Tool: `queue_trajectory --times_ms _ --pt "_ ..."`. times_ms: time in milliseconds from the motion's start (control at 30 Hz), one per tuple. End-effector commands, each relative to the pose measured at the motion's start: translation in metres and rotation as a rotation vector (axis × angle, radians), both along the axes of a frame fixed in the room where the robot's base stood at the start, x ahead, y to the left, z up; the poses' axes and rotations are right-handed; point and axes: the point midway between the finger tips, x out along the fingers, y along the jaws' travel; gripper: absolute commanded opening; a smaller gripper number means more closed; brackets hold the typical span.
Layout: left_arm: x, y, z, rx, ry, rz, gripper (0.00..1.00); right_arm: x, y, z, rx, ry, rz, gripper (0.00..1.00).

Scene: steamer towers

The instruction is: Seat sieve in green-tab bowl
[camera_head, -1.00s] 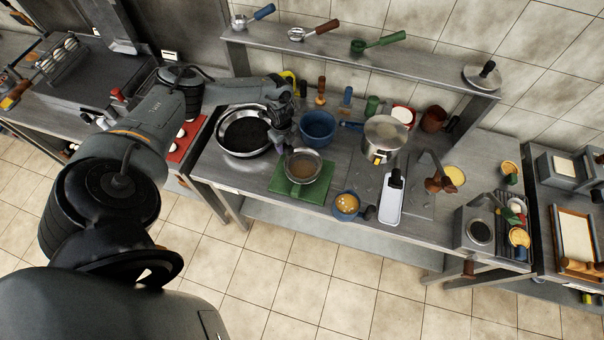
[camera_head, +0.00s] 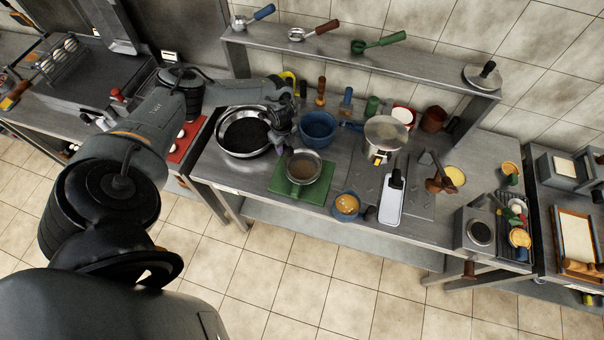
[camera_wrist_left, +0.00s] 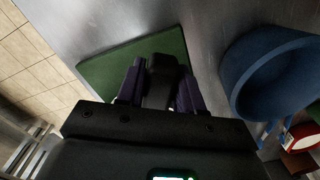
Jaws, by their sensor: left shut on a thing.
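My left gripper (camera_head: 286,146) is over the counter between the black pan and the blue pot. In the left wrist view its purple fingers (camera_wrist_left: 160,92) are shut on a dark handle (camera_wrist_left: 160,76). In the head view the round metal sieve (camera_head: 303,168), brownish inside, is just below and right of the gripper, over the green board (camera_head: 287,188). The join between handle and sieve is hidden, and I cannot tell whether the sieve is lifted or resting. No green tab on a bowl can be made out. My right gripper is not in view.
A blue pot (camera_head: 318,141) stands close right of the gripper, and a black pan (camera_head: 225,146) close left. A small blue bowl (camera_head: 346,216) with yellow contents is at the front edge. A steel pot (camera_head: 386,135) and a white-bladed tool (camera_head: 391,207) are further right.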

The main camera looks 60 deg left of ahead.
Motion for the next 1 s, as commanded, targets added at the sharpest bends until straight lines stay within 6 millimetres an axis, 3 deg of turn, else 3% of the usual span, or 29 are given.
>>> queue_trajectory --times_ms 967,1000 --pt "0.0003 0.0000 -0.0095 0.000 -0.001 0.000 0.00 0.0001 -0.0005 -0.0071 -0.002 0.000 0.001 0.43" --pt "0.0003 0.0000 -0.0095 0.000 -0.001 0.000 0.42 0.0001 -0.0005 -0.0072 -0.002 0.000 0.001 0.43"
